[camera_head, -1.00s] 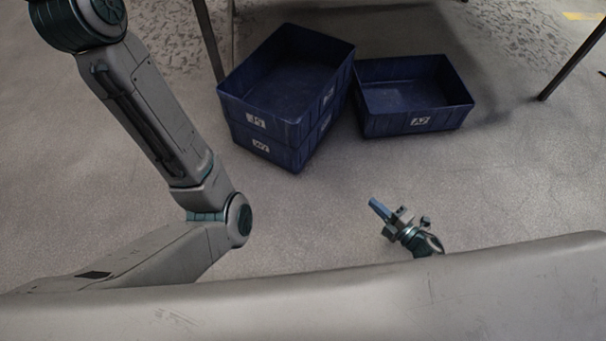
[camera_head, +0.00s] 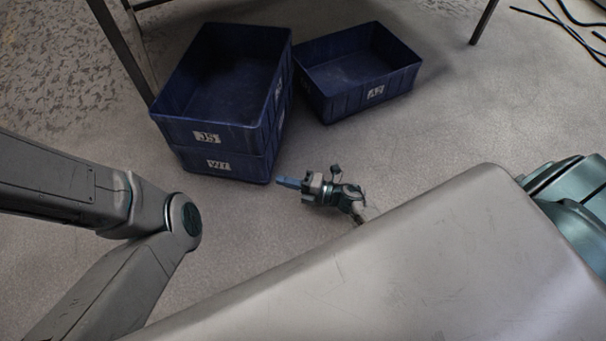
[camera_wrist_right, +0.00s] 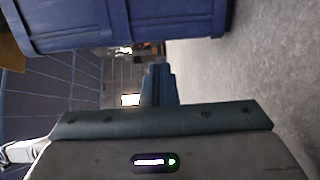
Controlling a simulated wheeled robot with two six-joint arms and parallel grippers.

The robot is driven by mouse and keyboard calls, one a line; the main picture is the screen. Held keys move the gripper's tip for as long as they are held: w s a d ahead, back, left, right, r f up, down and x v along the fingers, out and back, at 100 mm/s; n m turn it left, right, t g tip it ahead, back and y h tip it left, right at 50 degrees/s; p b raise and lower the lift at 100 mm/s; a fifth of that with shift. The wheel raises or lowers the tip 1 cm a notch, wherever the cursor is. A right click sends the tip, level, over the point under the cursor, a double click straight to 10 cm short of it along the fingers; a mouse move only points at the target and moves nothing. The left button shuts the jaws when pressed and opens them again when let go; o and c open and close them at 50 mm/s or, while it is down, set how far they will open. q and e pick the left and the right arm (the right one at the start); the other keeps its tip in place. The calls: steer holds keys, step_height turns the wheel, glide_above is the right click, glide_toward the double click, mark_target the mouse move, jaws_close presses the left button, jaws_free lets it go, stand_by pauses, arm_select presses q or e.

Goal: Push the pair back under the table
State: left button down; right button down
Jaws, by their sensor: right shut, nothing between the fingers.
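Two dark blue crates stand stacked, the upper labelled JS (camera_head: 207,138) and the lower labelled W7 (camera_head: 218,165). They are near a table leg (camera_head: 128,52) at upper left. The upper crate looks empty. My right gripper (camera_head: 284,182) is shut and empty, low over the floor, its tips pointing left at the stack's near right corner. Whether it touches is unclear. In the right wrist view the closed fingers (camera_wrist_right: 160,85) point past a blue crate wall (camera_wrist_right: 120,22); I cannot tell which crate that is. My left gripper is outside the frame.
A single blue crate labelled AZ (camera_head: 375,93) stands right of the stack, close beside it. Another table leg (camera_head: 484,22) is at upper right, with black cables (camera_head: 565,25) beyond. Floor right of the AZ crate is clear.

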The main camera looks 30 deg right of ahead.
mark_target(268, 168)
steer(key=w+b, duration=0.1)
steer(key=w, duration=0.2)
steer(key=shift+w+a+f+b, duration=0.2)
steer(key=shift+w+b, duration=0.1)
steer(key=shift+b, duration=0.1)
steer(key=shift+w+r, duration=0.2)
steer(key=shift+w, duration=0.1)
steer(key=shift+w, duration=0.1)
